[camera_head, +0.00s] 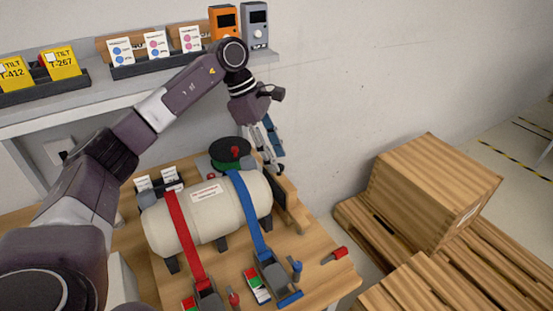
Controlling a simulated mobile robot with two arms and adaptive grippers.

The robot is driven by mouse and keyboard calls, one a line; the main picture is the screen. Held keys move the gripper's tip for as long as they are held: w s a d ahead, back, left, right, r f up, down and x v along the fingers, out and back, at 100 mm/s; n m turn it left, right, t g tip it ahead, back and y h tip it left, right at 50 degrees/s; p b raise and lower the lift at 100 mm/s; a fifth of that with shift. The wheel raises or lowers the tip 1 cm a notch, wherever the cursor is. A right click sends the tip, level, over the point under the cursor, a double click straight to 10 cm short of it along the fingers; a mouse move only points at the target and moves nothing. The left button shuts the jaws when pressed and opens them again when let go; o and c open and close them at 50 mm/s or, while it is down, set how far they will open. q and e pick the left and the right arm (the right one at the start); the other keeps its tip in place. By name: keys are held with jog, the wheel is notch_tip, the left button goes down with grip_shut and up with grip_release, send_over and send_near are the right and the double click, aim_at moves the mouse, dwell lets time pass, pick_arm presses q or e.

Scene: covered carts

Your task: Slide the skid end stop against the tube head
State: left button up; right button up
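A cream tube (202,216) lies on a wooden skid, held by a red strap (186,240) and a blue strap (249,214). Its head is the rounded right end. The wooden end stop (292,208) stands upright beside that end; whether the two touch is hard to tell. My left gripper (274,166) reaches down from above, with its fingertips at the back upper part of the end stop. The fingers overlap in this view, so their opening and any hold on the stop are unclear. My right gripper is not in view.
Strap ratchets (270,280) and a loose red-handled tool (335,256) lie at the front. A round green and black object (230,153) stands behind the tube. A shelf (100,86) with cards and devices runs along the wall. A wooden crate (425,190) sits on pallets at right.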

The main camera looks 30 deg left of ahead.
pick_arm(q)
jog(key=v, duration=1)
jog(key=shift+r, duration=0.15)
jog(key=shift+s+a, duration=0.1)
jog(key=shift+a, duration=0.05)
jog(key=shift+c, duration=0.3)
